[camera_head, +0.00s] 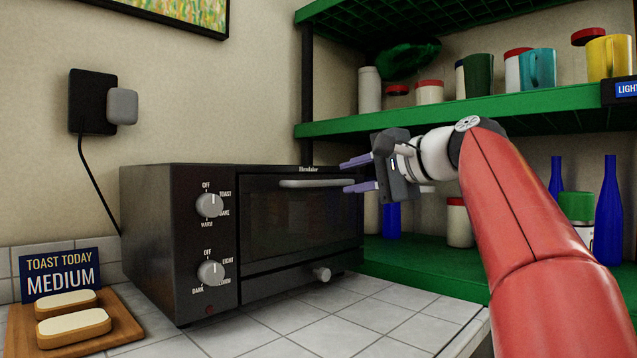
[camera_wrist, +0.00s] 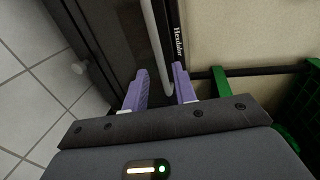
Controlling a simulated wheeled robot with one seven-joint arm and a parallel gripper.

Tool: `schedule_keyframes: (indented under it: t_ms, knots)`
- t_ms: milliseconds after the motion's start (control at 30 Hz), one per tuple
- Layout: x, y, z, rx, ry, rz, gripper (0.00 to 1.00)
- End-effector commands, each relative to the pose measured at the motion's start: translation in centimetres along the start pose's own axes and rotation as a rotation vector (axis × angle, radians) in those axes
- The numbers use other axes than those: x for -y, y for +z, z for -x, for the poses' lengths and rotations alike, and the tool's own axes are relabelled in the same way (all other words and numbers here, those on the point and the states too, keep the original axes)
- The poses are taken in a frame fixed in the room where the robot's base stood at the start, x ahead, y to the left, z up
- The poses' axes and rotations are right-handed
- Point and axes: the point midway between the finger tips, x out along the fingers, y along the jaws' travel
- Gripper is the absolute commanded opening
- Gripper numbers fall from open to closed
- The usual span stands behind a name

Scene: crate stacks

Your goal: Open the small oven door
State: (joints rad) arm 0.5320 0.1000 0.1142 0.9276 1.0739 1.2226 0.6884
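The small oven (camera_head: 180,245) is a dark box on the tiled counter at the centre left. Its door (camera_head: 300,215) has a dark window and looks shut, with a pale horizontal bar handle (camera_head: 318,183) along the top. In the wrist view the handle (camera_wrist: 153,40) runs down toward the gap between my fingers. My gripper (camera_head: 346,175) is open, with two purple fingers pointing left at the handle's right end. In the wrist view the fingers (camera_wrist: 161,86) stand apart on either side of the bar's line. I cannot tell whether either touches it.
Two knobs (camera_head: 209,205) sit left of the oven door, and a small knob (camera_head: 322,274) sits below it. A board (camera_head: 120,330) with bread and a sign (camera_head: 61,277) stand at left. Green shelves (camera_head: 450,115) with jars and mugs are behind my arm. The counter before the oven is clear.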

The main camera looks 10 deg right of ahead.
Motion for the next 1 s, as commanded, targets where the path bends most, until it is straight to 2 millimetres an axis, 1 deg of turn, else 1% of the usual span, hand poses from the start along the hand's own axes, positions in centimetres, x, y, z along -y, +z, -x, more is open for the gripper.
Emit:
schedule_keyframes:
  t_ms: [200,300,400,533,767,800,1000]
  knots:
    - [0.1,0.1,-3.6,0.005,0.001,0.0,0.27]
    - [0.1,0.1,-5.1,0.004,0.001,0.001,0.27]
    - [0.0,0.1,-6.1,0.002,0.002,0.002,0.27]
    - [0.0,0.1,-6.8,0.001,0.001,0.002,0.27]
    - [-0.1,0.1,-6.9,0.0,0.001,0.002,0.27]
    - [-0.1,0.1,-6.9,0.0,0.001,0.002,0.25]
    - [-0.1,0.1,-6.9,0.0,0.002,0.002,0.0]
